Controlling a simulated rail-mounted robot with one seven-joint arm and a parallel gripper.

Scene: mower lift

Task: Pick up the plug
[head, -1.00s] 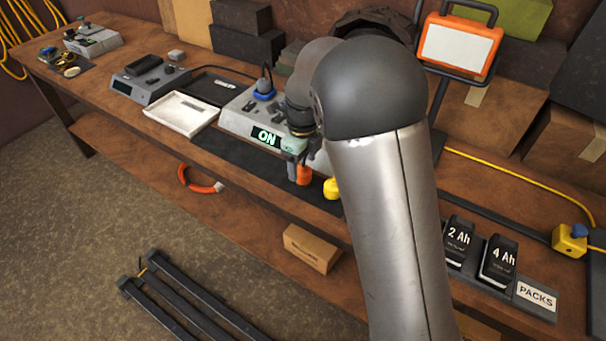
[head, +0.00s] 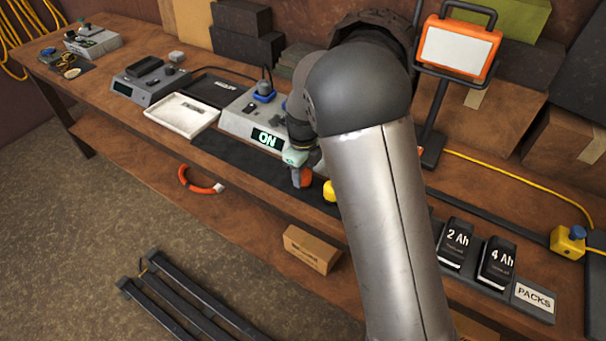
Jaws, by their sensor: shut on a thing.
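My gripper (head: 297,165) is at the front edge of the bench, just right of the grey box with the lit ON display. It is shut, with an orange piece (head: 302,178) at its jaws; this appears to be the plug. My wrist and arm hide most of the jaws and the grip itself. A yellow piece (head: 329,191) shows just right of the orange one, partly behind my arm. Whether it belongs to the held thing I cannot tell.
The ON box (head: 239,124) carries a blue connector (head: 264,88) with a cable. A white tray (head: 183,114) lies left of it. Battery packs (head: 497,262) and a yellow box (head: 567,241) stand at right. A work lamp (head: 457,48) rises behind my arm.

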